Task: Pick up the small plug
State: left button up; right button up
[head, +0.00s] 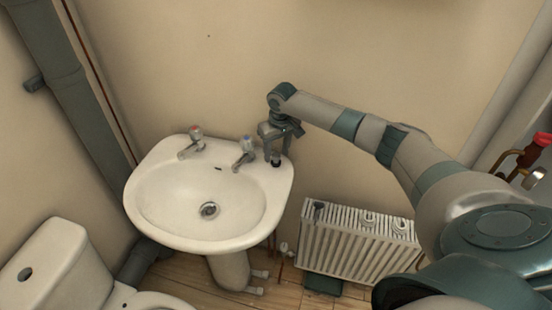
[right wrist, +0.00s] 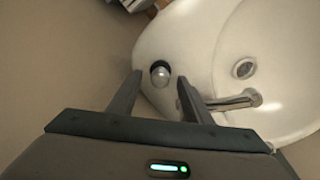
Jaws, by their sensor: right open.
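The small plug (right wrist: 160,73) is black and round with a shiny grey top, standing on the rim of the white washbasin (right wrist: 155,48). In the head view the plug (head: 276,161) is a small dark shape at the basin's right back corner. My right gripper (head: 279,148) points down over that corner. In the right wrist view its open fingers (right wrist: 160,82) lie either side of the plug, with space on both sides. I cannot tell how far above the rim the fingertips are. My left gripper is not in view.
The blue-marked tap (head: 244,152) stands just left of my right gripper, and the red-marked tap (head: 192,143) farther left. The drain (head: 209,209) is in the bowl. A white radiator (head: 355,240) is below right. The wall is close behind.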

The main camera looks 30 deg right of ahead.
aim_at(276, 155)
jog(key=shift+c, duration=0.3)
grip_shut()
